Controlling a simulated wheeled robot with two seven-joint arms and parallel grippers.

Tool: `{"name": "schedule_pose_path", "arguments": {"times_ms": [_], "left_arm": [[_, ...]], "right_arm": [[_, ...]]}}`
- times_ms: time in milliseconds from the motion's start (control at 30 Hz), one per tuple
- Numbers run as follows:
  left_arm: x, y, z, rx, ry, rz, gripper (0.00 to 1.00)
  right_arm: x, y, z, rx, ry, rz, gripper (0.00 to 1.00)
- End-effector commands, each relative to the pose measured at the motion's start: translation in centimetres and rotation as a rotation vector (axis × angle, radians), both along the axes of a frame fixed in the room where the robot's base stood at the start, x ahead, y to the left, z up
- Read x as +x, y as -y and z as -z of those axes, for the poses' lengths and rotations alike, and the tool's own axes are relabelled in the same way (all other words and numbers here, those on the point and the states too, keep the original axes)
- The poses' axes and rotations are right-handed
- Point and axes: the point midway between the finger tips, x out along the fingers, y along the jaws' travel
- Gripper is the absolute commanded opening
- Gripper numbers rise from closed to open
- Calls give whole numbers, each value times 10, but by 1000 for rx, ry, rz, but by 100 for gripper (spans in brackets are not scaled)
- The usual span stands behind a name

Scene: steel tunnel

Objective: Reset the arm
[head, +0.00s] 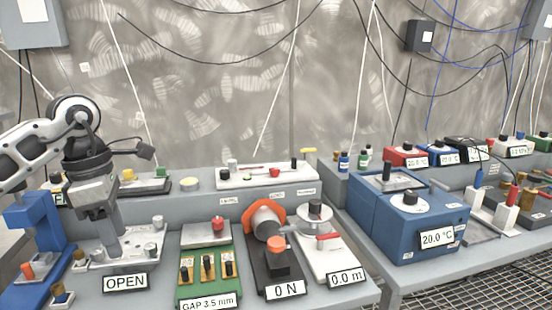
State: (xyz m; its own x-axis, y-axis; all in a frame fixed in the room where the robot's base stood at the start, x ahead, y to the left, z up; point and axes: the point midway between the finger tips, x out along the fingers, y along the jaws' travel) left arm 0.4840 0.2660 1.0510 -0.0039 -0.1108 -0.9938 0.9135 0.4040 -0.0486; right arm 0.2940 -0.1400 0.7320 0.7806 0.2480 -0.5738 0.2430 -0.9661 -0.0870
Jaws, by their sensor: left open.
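My left arm (40,150) comes in from the left, white and black, bent at a round elbow-like joint. My left gripper (108,238) points down over a light grey plate device (145,240) labelled "OPEN" at the front left of the bench. The gripper is open. Its fingertips are close to the device, and I cannot tell whether they touch it. The gripper hides part of the plate. The device has small knobs at its corners. My right gripper is not in view.
A blue stand (32,225) is left of the gripper. A green board (207,262) labelled "GAP 3.5 mm", an orange-ringed device (268,222) labelled "0 N" and a "0.0 m" device (335,255) stand to the right. A blue "20.0 °C" box (405,225) is on the right bench.

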Motion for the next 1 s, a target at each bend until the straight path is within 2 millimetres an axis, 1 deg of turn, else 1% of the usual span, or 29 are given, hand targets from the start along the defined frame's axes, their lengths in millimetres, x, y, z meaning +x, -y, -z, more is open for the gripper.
{"name": "schedule_pose_path", "arguments": {"times_ms": [33, 167, 267, 367, 467, 500, 533, 567, 600, 667, 700, 767, 800, 867, 900, 967, 1000], "left_arm": [[-1, 12, 10, -35, -11, 14, 50], [-5, 44, 28, -149, -31, 43, 50], [-11, 74, 43, -261, -53, 62, 50], [-21, 110, 58, -405, -92, 69, 50], [-38, 157, 71, -609, -160, 56, 50], [-49, 180, 74, -724, -204, 35, 50], [-57, 197, 75, -818, -242, 10, 50], [-65, 214, 74, -918, -286, -24, 50], [-74, 234, 70, -1054, -349, -84, 50], [-83, 256, 60, -1252, -450, -200, 50], [-86, 264, 53, -1376, -521, -295, 50], [-85, 270, 45, -1549, -637, -463, 50], [-81, 270, 43, -1654, -714, -591, 50], [-73, 262, 45, -1792, -834, -805, 50], [-67, 253, 52, -1869, -914, -963, 50], [-59, 236, 70, -1960, -1035, -1221, 50], [-55, 223, 87, -2003, -1111, -1404, 50]], "right_arm": [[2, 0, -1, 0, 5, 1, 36], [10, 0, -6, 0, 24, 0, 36], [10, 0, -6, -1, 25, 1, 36], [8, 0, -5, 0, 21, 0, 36], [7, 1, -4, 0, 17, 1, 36], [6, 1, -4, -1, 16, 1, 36], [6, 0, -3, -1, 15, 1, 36], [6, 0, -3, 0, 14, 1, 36], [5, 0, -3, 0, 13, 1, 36], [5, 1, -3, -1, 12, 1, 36], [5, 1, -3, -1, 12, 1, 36], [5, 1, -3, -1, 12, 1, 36], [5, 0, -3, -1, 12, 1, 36], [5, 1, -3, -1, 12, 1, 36], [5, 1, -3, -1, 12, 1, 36], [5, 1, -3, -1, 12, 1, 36], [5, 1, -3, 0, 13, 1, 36]]}}
